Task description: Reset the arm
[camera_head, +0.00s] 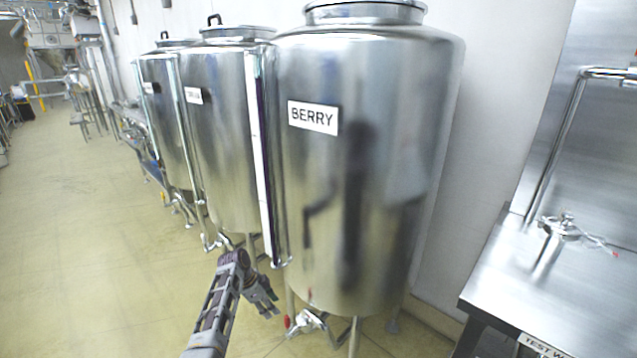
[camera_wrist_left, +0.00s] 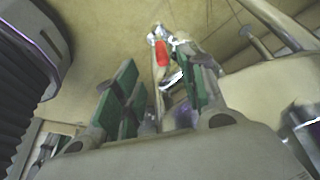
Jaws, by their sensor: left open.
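My left arm reaches in from the bottom of the head view, and my left gripper (camera_head: 270,306) hangs low in front of the steel tank labelled BERRY (camera_head: 365,180). In the left wrist view the left gripper (camera_wrist_left: 160,92) shows its green-padded fingers apart, with nothing held between them. Beyond the fingers is a valve with a red handle (camera_wrist_left: 161,54), low at the tank's base; it also shows in the head view (camera_head: 287,321). The gripper is apart from the valve in the head view. My right gripper is in neither view.
More labelled steel tanks (camera_head: 222,140) stand in a row to the left, on thin legs. A steel counter (camera_head: 590,275) with a small metal fitting (camera_head: 565,228) stands at the right. The tan floor (camera_head: 80,240) at the left is open.

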